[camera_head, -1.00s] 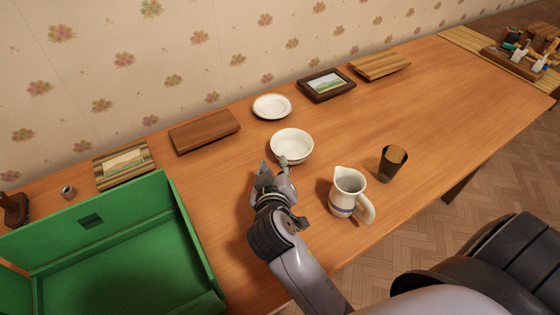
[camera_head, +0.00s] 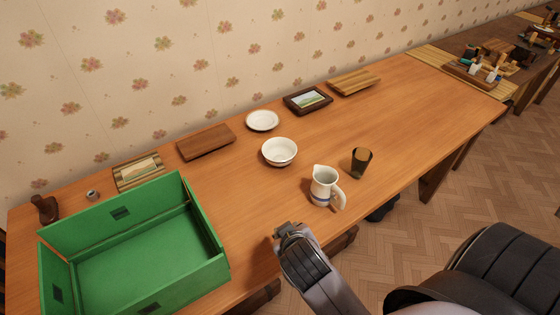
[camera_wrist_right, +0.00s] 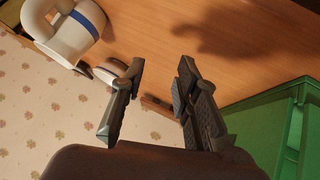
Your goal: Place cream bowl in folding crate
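The cream bowl (camera_head: 279,152) stands upright and empty on the wooden table, between the small plate and the pitcher. The green folding crate (camera_head: 208,234) stands open on the table at the lower left, with its inside empty where visible. My right gripper (camera_head: 284,231) is over the table's near edge, left of the pitcher and apart from the bowl. In the right wrist view, its fingers (camera_wrist_right: 161,68) are spread with nothing between them. The crate's green wall (camera_wrist_right: 265,125) shows at the right there. My left gripper is not in view.
A white pitcher (camera_head: 324,187) and a dark cup (camera_head: 361,163) stand right of the gripper. A white plate (camera_head: 262,120), brown board (camera_head: 206,142) and picture frame (camera_head: 308,101) lie along the back. Bare tabletop lies between the bowl and crate.

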